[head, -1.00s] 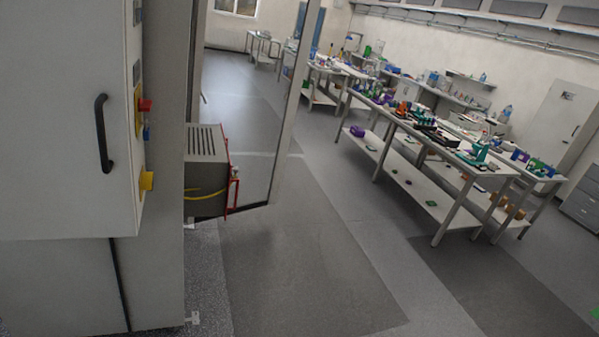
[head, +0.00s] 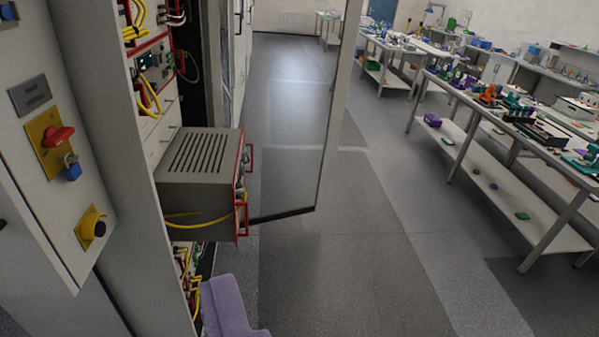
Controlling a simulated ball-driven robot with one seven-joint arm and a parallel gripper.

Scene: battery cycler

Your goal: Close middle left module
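A grey module (head: 200,160) with a slotted top sticks far out of the open cycler cabinet, left of the picture's middle. Its red-edged front faces right and carries red handles (head: 247,218). A yellow cable (head: 205,220) runs along its near side. Other modules (head: 150,75) with red frames and yellow cables sit in the rack above it, and more (head: 186,270) show below it. I cannot tell from this angle which row and column the pulled-out module belongs to.
A grey cabinet panel with a red switch (head: 58,136) and a yellow-and-black knob (head: 94,228) stands close at left. An open glass door (head: 290,120) stands beyond the module. A purple object (head: 228,308) shows below it. Workbenches (head: 510,130) line the right; the floor between is clear.

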